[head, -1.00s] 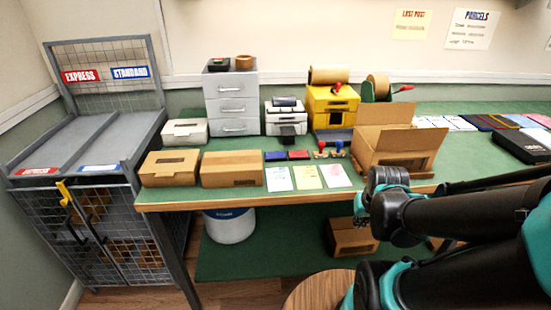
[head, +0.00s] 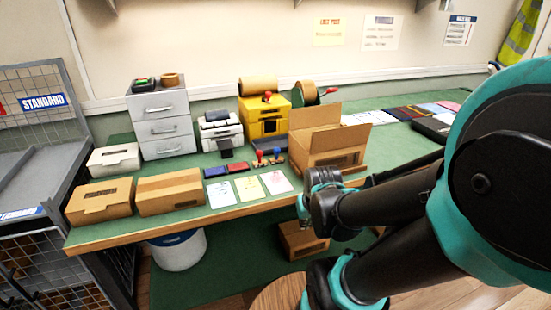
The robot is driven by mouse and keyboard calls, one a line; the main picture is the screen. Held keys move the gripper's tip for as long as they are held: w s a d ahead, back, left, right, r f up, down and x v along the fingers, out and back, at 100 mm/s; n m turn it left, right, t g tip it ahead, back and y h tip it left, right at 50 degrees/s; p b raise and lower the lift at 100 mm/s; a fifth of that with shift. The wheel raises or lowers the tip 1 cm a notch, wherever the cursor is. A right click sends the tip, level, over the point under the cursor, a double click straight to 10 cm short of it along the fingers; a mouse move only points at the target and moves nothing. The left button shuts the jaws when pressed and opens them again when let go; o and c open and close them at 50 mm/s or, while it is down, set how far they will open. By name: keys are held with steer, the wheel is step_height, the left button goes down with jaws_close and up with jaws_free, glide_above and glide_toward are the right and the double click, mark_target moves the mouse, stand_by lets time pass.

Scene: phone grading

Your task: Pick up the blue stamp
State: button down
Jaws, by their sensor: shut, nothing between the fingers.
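The blue stamp (head: 277,154) stands upright on the green table, with a blue handle and a wooden base. A red stamp (head: 259,156) stands close to its left. My gripper (head: 302,209) is at the table's front edge, below and to the right of the stamps in the picture and apart from them. It is shut and empty; its fingers are small and partly hidden by my wrist.
An open cardboard box (head: 337,138) stands just right of the stamps. A blue pad (head: 215,171) and a red pad (head: 238,167) lie to their left, with paper sheets (head: 249,187) in front. Closed boxes (head: 170,192), a printer (head: 221,132) and a yellow machine (head: 264,116) stand around.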

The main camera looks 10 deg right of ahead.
mark_target(276, 149)
steer(key=c, duration=2.2)
jaws_free()
